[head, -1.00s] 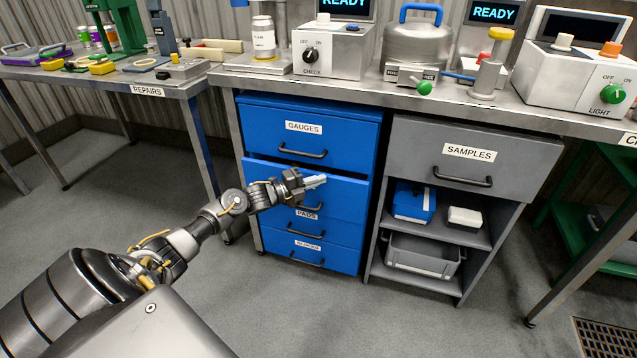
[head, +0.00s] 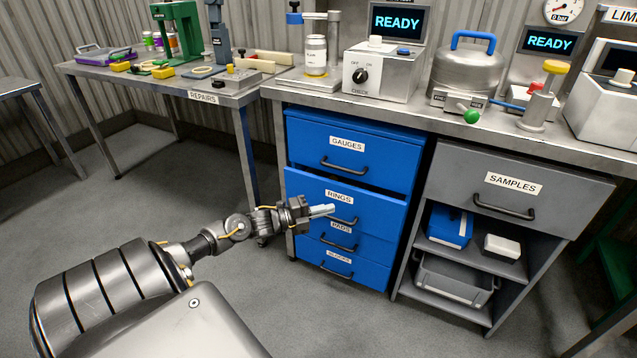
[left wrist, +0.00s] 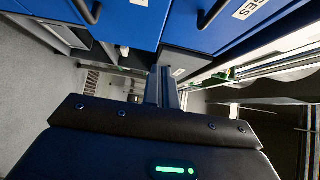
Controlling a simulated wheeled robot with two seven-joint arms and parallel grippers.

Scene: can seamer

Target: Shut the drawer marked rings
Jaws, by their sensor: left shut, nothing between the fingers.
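The rings drawer (head: 310,205) is the second blue drawer down, under the gauges drawer (head: 385,155). It stands partly out, with a dark gap above its front. Its label and part of its handle (head: 345,221) show. My left gripper (head: 326,210) is shut and empty, in front of the rings drawer just below its label; I cannot tell whether it touches. In the left wrist view the shut fingers (left wrist: 162,85) point toward the blue fronts, the rings drawer (left wrist: 125,22) at left and the gauges drawer (left wrist: 195,25) at right. My right gripper is out of view.
Below are the pads and blocks drawers (head: 335,262). A grey samples cabinet (head: 560,195) with open shelves stands to the right. The steel bench top (head: 410,112) above carries machines. The repairs table (head: 165,90) is at left. The floor in front is clear.

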